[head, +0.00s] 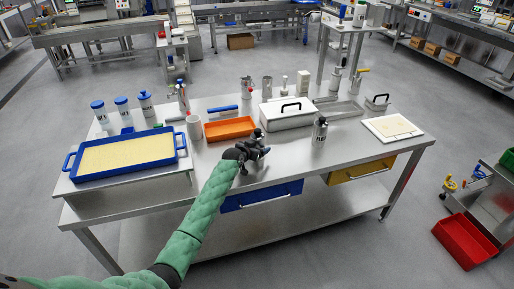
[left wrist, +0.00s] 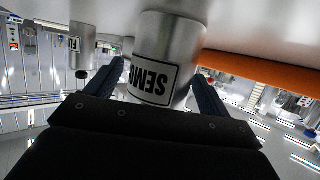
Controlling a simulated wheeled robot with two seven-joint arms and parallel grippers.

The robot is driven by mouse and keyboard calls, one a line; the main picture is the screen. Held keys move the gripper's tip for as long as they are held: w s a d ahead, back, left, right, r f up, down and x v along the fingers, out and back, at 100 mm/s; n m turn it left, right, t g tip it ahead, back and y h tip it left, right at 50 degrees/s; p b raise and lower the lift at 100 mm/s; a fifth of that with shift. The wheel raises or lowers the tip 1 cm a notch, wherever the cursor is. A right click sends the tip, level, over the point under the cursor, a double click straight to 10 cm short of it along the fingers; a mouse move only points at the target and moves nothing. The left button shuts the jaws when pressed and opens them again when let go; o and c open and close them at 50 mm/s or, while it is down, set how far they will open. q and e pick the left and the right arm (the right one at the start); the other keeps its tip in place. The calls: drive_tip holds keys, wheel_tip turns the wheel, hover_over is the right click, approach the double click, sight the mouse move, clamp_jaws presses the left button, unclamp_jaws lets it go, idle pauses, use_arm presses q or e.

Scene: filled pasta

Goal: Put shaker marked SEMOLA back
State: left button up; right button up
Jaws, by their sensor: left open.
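The metal shaker with the partly visible label "SEMO" (left wrist: 160,62) stands upright on the steel table (head: 345,155), its base at the top of the upside-down left wrist view. My left gripper (head: 256,150) is open, with one finger on each side of the shaker; contact cannot be told. The left gripper's dark fingers also show in the left wrist view (left wrist: 163,90). In the head view the gripper largely covers this shaker. A second metal shaker, labelled "FL..." (head: 319,133), stands to the right, apart from the gripper. My right gripper is not in view.
An orange tray (head: 229,128) lies just behind and left of the gripper. A lidded metal box (head: 288,115) stands behind it. A blue-rimmed tray of yellow filling (head: 72,167) and several blue-lidded containers (head: 146,103) are at left. A white board (head: 392,128) lies at right.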

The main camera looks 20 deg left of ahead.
use_arm(q)
drive_tip(key=shift+s, duration=0.1)
drive_tip(key=b+v, duration=0.2)
drive_tip(key=v, duration=0.8)
drive_tip(key=shift+s+a+r+b, duration=0.1)
drive_tip(key=shift+s+r+b, duration=0.1)
drive_tip(key=shift+b, duration=0.15)
drive_tip(key=shift+s+a+r, duration=0.15)
drive_tip(key=shift+s+r, duration=0.1)
drive_tip(key=shift+s, duration=0.35)
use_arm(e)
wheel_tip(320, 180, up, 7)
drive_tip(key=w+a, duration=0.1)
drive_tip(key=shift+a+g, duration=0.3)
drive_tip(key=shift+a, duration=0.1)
